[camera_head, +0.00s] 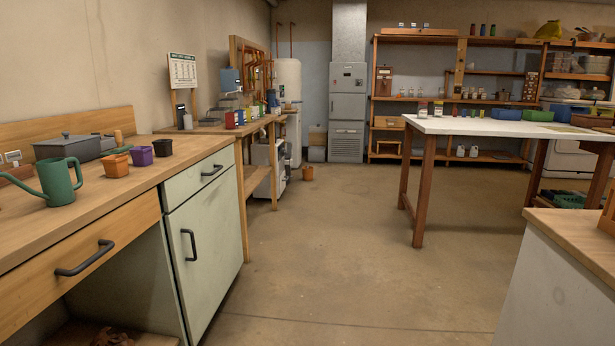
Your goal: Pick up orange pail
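A small orange-brown pail-like container (308,173) stands on the floor in the middle distance, to the right of the far end of the left wooden workbench. It is too small in the view to make out a handle. A nearer orange pot (116,165) stands on the left counter, between a green watering can (58,182) and a purple pot (141,155). Neither of my grippers is in view.
A black pot (162,147) and a grey lidded box (68,147) share the left counter (110,200). A white-topped table (480,126) stands at right, and another counter (585,238) fills the lower right corner. The concrete floor (330,240) between is clear.

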